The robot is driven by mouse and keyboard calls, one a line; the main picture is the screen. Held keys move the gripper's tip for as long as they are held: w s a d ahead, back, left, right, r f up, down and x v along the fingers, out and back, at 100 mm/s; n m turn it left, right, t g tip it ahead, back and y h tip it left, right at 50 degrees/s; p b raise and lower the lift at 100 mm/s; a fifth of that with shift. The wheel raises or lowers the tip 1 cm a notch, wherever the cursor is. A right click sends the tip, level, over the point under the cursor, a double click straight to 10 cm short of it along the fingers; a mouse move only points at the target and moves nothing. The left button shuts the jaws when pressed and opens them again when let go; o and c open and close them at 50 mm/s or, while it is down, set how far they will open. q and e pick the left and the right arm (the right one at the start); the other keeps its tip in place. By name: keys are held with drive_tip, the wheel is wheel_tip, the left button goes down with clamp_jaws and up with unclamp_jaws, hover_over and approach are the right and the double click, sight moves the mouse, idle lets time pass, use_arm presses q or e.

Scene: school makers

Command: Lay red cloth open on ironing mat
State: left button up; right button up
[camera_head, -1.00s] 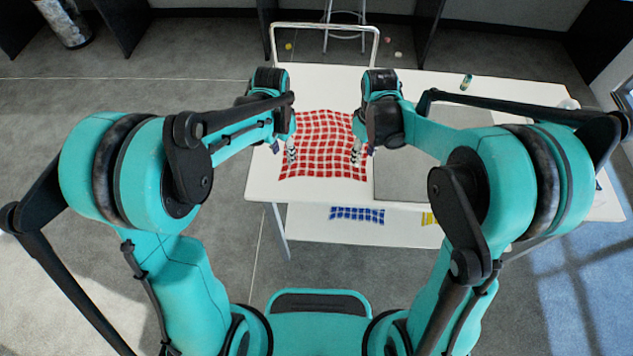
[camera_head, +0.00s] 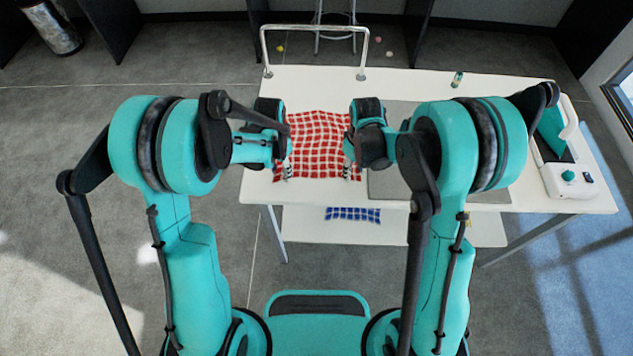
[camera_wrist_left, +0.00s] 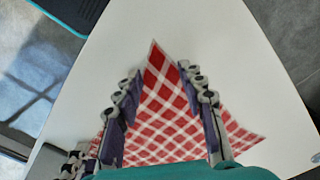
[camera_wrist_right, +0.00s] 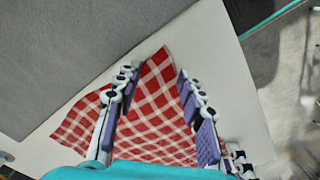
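The red checked cloth (camera_head: 318,145) lies spread out, slightly wavy, on the left part of the white table, beside the grey ironing mat (camera_head: 385,185). My left gripper (camera_head: 288,172) is over the cloth's near left corner; in the left wrist view its fingers (camera_wrist_left: 158,95) are apart on either side of that corner. My right gripper (camera_head: 348,172) is over the near right corner; in the right wrist view its fingers (camera_wrist_right: 152,85) are apart around the corner. Neither gripper visibly pinches the cloth. My right arm hides much of the mat.
An iron on its station (camera_head: 570,165) stands at the table's right end. A small bottle (camera_head: 457,79) is at the back edge. A metal rail (camera_head: 315,28) rises at the back left. A blue checked cloth (camera_head: 353,213) lies on the lower shelf (camera_head: 400,228).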

use_arm(q)
drive_tip(key=shift+f, duration=0.15)
use_arm(e)
drive_tip(key=shift+f, duration=0.15)
use_arm(q)
drive_tip(key=c, duration=0.7)
use_arm(e)
drive_tip(key=shift+f, duration=0.1)
drive_tip(key=c, duration=0.7)
use_arm(q)
clamp_jaws()
use_arm(e)
drive_tip(key=shift+f, duration=0.1)
clamp_jaws()
use_arm(q)
drive_tip(key=shift+f, duration=0.1)
